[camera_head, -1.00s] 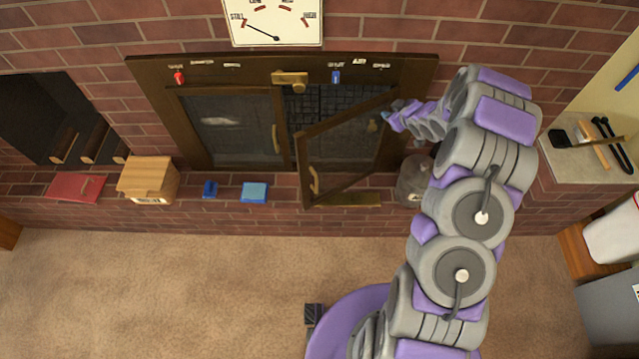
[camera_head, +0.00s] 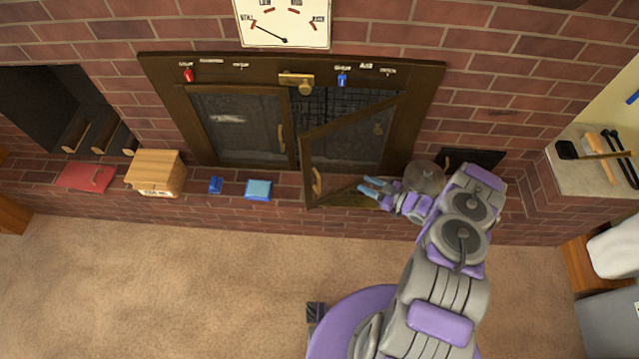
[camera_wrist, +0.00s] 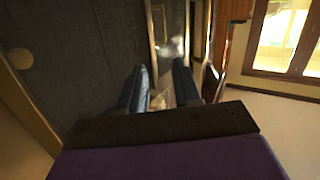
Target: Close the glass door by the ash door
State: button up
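The right glass door (camera_head: 345,140) of the fireplace, nearer the ash door, stands swung outward. Its brass handle (camera_head: 317,181) is on its left, free edge. The left glass door (camera_head: 237,123) is closed in the dark frame. A dark panel, which looks like the ash door (camera_head: 473,157), is on the brick wall to the right, partly behind my arm. My gripper (camera_head: 369,188) is low by the open door's outer right side, fingers pointing left, apart and empty. The wrist view shows both fingers (camera_wrist: 158,88) spread beside a dark panel; whether they touch the door I cannot tell.
A round grey object (camera_head: 425,176) sits on the brick ledge close to my gripper. A wooden box (camera_head: 156,173), a red book-like item (camera_head: 87,177) and blue items (camera_head: 258,190) lie on the ledge to the left. The carpet (camera_head: 170,280) in front is clear.

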jog(key=s+a+f+y, duration=0.1)
jog(key=s+f+y, duration=0.1)
jog(key=s, duration=0.5)
jog(key=b, duration=0.4)
send_near(319, 185)
jog(key=shift+g, duration=0.4)
jog(key=x, duration=0.7)
jog(key=w+f+x, duration=0.1)
jog(key=x, duration=0.2)
jog(key=shift+d+f, duration=0.1)
grip_shut()
